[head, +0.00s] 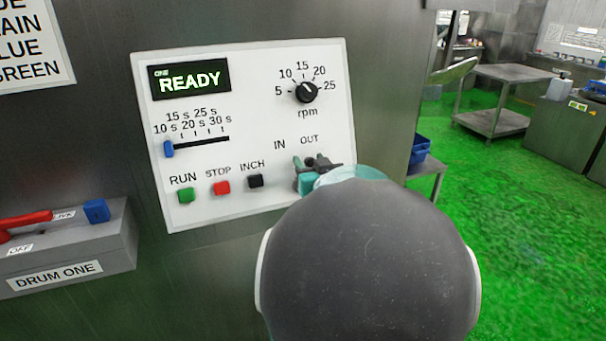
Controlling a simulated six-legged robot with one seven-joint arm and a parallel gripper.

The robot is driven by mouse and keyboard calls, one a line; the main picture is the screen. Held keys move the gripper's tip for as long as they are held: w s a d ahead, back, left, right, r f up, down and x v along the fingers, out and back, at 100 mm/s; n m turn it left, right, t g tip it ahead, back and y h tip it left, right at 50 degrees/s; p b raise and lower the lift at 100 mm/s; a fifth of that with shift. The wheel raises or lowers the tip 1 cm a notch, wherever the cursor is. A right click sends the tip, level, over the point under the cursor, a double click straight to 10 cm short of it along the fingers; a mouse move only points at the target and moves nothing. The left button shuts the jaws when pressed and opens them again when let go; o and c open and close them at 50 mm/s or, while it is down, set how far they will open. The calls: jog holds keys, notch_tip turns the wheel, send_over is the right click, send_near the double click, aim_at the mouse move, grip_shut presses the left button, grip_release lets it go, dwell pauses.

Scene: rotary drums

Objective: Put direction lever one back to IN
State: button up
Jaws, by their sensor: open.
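The white control panel (250,115) of drum one is mounted on a grey metal wall, with its display (186,80) reading ONE READY. The direction lever's IN and OUT labels (295,142) are at its lower right. A small dark round knob (309,161), seemingly the direction lever's, shows just below the labels. My gripper (310,168) is open in front of this spot, with fingertips around or close to the knob. My wrist and hand hide most of the lever, so its side and any contact cannot be told.
A black rpm knob (306,91) is above. A blue slider (168,149) and green RUN (186,195), red STOP (222,187) and black INCH (255,181) buttons lie left. A DRUM ONE box (70,250) with a red handle juts out lower left. Green floor is open at right.

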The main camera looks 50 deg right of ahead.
jog(key=shift+w, duration=0.1)
jog(key=shift+c, duration=0.3)
jog(key=c, duration=0.7)
jog(key=shift+a, duration=0.1)
jog(key=shift+w+a+f, duration=0.1)
jog(key=shift+w+a, duration=0.25)
jog(key=shift+a, duration=0.3)
jog(key=shift+w+a+f, duration=0.1)
jog(key=shift+w+a, duration=0.25)
jog(key=shift+a, duration=0.25)
jog(key=shift+w+a+r, duration=0.2)
jog(key=shift+w+a, duration=0.35)
jog(key=shift+a, duration=0.3)
jog(key=o, duration=0.8)
jog(key=shift+c, duration=0.2)
jog(key=shift+s+a, duration=0.1)
